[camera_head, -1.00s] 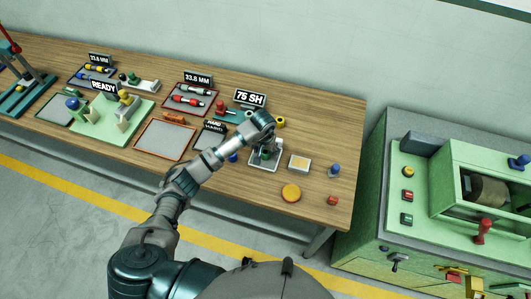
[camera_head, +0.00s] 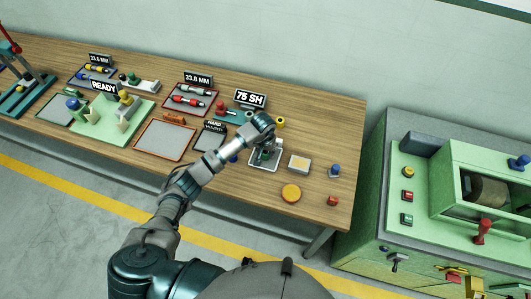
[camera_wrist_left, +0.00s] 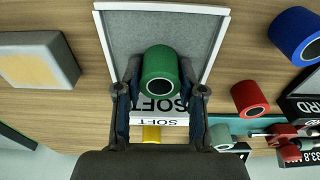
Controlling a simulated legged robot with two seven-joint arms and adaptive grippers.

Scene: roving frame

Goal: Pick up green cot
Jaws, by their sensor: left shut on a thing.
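The green cot (camera_wrist_left: 160,66) is a short green roller with a hole through its end. In the left wrist view it sits between the two fingers of my left gripper (camera_wrist_left: 160,92), which is shut on it. Below and behind it is a grey pad with a white frame (camera_wrist_left: 200,45), with a label reading SOFT by its edge. In the head view my left gripper (camera_head: 265,147) points down over this framed pad, and the green cot (camera_head: 266,154) is partly hidden by the fingers. I cannot tell whether the cot still touches the pad. My right gripper is not in view.
Red and blue rollers lie near the pad in the wrist view. A green machine (camera_head: 400,240) stands right of the table.

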